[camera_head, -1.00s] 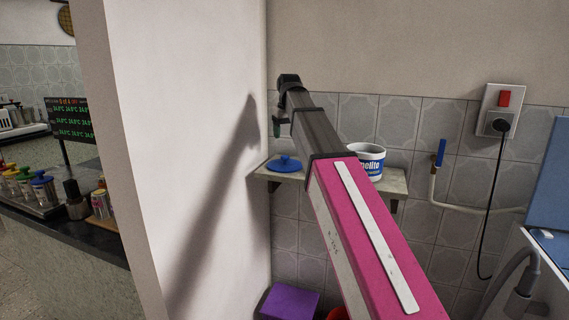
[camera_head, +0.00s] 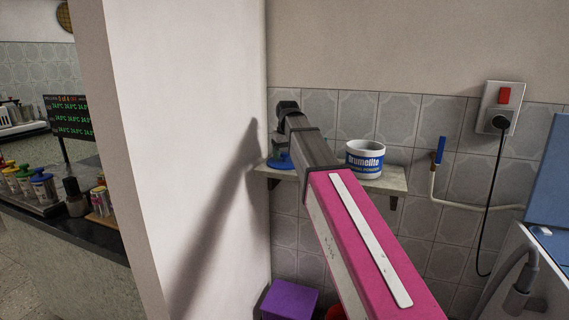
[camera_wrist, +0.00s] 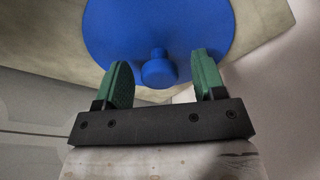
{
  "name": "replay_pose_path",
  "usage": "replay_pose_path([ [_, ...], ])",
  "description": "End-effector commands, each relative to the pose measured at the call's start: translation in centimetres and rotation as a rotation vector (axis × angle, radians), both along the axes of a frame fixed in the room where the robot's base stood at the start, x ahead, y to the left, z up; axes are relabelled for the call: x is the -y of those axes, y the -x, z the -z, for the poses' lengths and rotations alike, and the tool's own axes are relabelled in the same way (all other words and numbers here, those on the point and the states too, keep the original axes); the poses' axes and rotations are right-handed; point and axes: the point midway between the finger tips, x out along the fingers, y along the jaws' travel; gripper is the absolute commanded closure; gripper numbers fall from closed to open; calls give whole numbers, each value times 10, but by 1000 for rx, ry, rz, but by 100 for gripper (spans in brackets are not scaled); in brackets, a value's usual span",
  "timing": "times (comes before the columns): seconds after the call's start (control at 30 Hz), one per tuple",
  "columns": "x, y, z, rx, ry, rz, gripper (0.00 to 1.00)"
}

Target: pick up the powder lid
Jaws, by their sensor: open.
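The powder lid (camera_wrist: 150,30) is a round blue disc with a blue knob (camera_wrist: 157,68) on top. In the wrist view it fills the upper middle, with the knob between and slightly beyond the two green fingers of my gripper (camera_wrist: 160,82). My gripper is open, with a gap on each side of the knob. In the head view the lid (camera_head: 282,162) lies on the left end of the wall shelf, partly hidden by my arm. My gripper (camera_head: 278,139) shows there just above it, mostly hidden by the arm.
A white tub with a blue label (camera_head: 365,158) stands on the shelf (camera_head: 392,182) right of the lid. A white wall (camera_head: 190,150) rises close on the left. A purple box (camera_head: 290,300) sits below. A socket with a cable (camera_head: 497,120) is on the right.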

Motion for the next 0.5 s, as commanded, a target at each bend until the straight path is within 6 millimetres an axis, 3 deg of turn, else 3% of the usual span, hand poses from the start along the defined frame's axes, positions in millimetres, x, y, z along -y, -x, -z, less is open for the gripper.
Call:
replay_pose_path([
  [0.2, 0, 0, 1, 1, 0, 0, 40],
  [0.33, 0, 0, 1, 0, 0, 0, 82],
  [0.37, 0, 0, 1, 0, 0, 0, 88],
  [0.5, 0, 0, 0, 0, 0, 0, 88],
])
